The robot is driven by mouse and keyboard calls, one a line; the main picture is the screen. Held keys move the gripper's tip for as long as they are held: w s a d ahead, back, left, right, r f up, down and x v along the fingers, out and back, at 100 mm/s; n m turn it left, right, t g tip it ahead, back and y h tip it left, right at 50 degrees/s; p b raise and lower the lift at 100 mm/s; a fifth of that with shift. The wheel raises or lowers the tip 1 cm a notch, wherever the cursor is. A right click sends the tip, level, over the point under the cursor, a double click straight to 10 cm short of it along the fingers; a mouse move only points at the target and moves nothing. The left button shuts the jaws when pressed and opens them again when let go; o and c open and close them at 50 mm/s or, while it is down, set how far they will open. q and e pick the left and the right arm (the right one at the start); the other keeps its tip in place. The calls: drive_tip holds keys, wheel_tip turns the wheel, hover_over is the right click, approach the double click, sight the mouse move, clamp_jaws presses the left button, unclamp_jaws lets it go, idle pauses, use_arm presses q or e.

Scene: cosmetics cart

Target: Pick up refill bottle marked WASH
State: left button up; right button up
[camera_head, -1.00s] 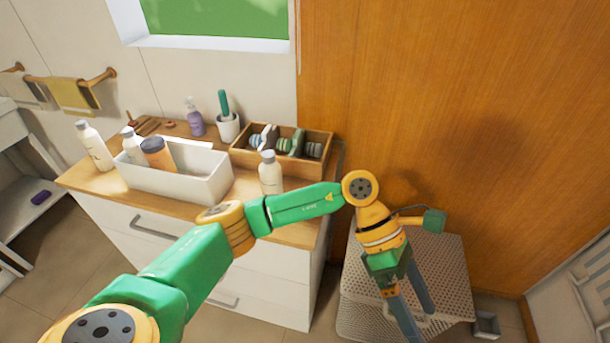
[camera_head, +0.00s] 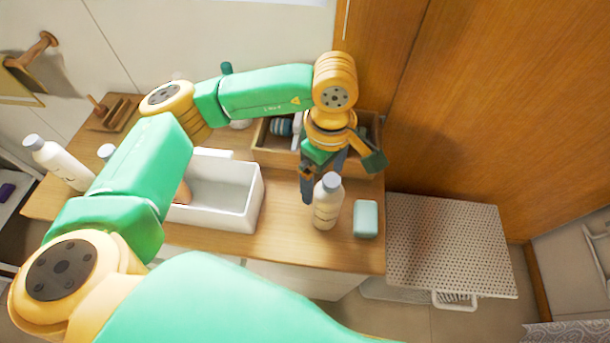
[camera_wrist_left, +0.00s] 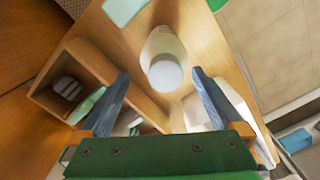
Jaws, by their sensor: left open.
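A white bottle with a grey cap (camera_head: 325,212) stands upright near the right end of the wooden cart top. Its label is too small to read. The same bottle (camera_wrist_left: 165,45) shows from above in the left wrist view, just beyond and between the fingertips. A similar white bottle (camera_head: 62,165) stands at the cart's left end. A third grey cap (camera_head: 106,152) shows partly behind my arm. My right gripper is out of view.
A pale teal block (camera_head: 366,218) lies just right of the near bottle. A white open box (camera_head: 240,200) is left of it, and a wooden organizer (camera_head: 350,166) with several items is behind. A perforated hamper (camera_head: 445,235) stands to the right.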

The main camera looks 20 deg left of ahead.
sight(333, 195)
use_arm(q)
drive_tip(key=s+d+f+p, duration=0.1)
drive_tip(key=d+p, duration=0.1)
drive_tip(key=shift+s+d+f, duration=0.3)
drive_tip(key=shift+s+f, duration=0.1)
drive_tip(key=shift+s+d+f+p, duration=0.1)
drive_tip(key=shift+d+f+p, duration=0.1)
drive_tip(key=shift+f, duration=0.3)
drive_tip(key=shift+d+f+p, duration=0.1)
drive_tip(key=shift+f+p, duration=0.05)
drive_tip(key=shift+f, duration=0.3)
drive_tip(key=shift+w+a+f, duration=0.25)
drive_tip(key=shift+a+f, duration=0.2)
drive_tip(key=shift+f, duration=0.25)
drive_tip(key=shift+w+a+f, duration=0.1)
drive_tip(key=shift+w+a, duration=0.05)
drive_tip(key=shift+a, duration=0.2)
drive_tip(key=shift+c, duration=1.1)
drive_tip(key=c, duration=0.3)
drive_tip(key=shift+d, duration=0.35)
drive_tip(key=c, duration=0.8)
clamp_jaws()
drive_tip(key=shift+a, duration=0.15)
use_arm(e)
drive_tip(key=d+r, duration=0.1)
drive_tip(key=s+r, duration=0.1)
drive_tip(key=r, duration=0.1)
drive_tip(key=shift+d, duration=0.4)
